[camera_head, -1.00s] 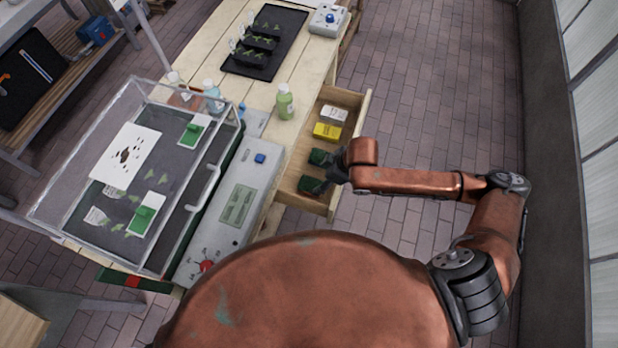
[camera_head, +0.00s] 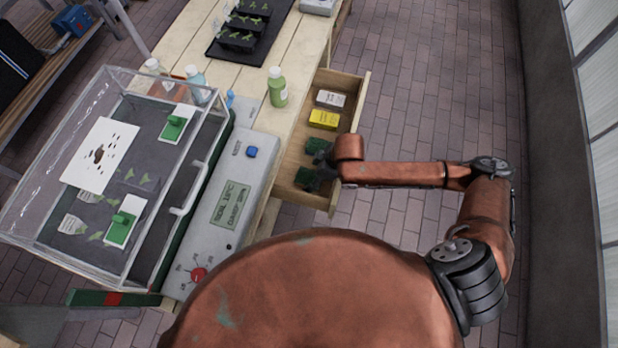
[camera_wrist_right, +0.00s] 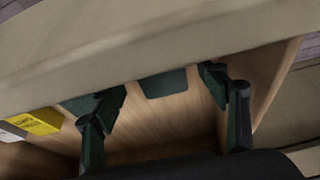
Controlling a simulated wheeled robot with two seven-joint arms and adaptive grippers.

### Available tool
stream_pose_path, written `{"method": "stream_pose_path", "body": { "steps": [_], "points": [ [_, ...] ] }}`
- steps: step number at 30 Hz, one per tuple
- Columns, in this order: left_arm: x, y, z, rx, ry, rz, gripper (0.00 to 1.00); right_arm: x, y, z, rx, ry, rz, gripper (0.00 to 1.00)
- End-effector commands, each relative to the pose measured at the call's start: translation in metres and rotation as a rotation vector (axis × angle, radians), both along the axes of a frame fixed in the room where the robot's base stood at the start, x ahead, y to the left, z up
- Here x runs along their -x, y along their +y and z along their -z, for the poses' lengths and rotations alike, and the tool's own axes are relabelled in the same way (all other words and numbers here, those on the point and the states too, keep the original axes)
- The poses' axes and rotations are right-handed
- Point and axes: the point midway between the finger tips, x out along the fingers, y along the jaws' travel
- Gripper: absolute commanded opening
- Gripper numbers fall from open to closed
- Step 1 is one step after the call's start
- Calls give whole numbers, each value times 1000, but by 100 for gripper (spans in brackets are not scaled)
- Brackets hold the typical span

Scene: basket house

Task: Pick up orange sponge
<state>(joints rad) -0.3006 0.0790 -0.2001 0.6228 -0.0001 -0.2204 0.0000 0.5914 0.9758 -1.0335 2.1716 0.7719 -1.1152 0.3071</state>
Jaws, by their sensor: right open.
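I see no orange sponge in either view. The open drawer (camera_head: 350,120) holds a yellow box (camera_head: 323,118) with dark print and a white box (camera_head: 331,99) behind it. The yellow box also shows at the left of the right wrist view (camera_wrist_right: 35,122). My right gripper (camera_head: 312,163) is at the near end of the drawer, with its dark green-padded fingers spread. In the wrist view its fingers (camera_wrist_right: 157,92) are apart, with wooden drawer between them. A dark green patch (camera_wrist_right: 165,83) shows between the fingers; I cannot tell what it is. My left gripper is not in view.
A clear glass-walled case (camera_head: 75,175) and a grey control panel (camera_head: 225,200) stand left of the drawer. A green bottle (camera_head: 277,87) stands on the wooden table (camera_head: 290,50), near a black tray (camera_head: 262,35). Brick floor (camera_head: 420,110) lies open to the right.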

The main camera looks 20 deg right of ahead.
Motion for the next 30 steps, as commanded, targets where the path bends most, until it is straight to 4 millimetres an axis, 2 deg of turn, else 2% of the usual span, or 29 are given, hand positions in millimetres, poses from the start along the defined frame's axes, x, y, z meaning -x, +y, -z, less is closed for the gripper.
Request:
{"method": "stream_pose_path", "body": {
  "steps": [1,4,30],
  "points": [
    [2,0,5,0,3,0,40,-1,3,10,0,3,-1,67],
    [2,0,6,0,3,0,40,-3,5,16,1,1,-2,67],
    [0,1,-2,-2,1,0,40,-3,5,18,0,0,-1,67]
  ]
}}
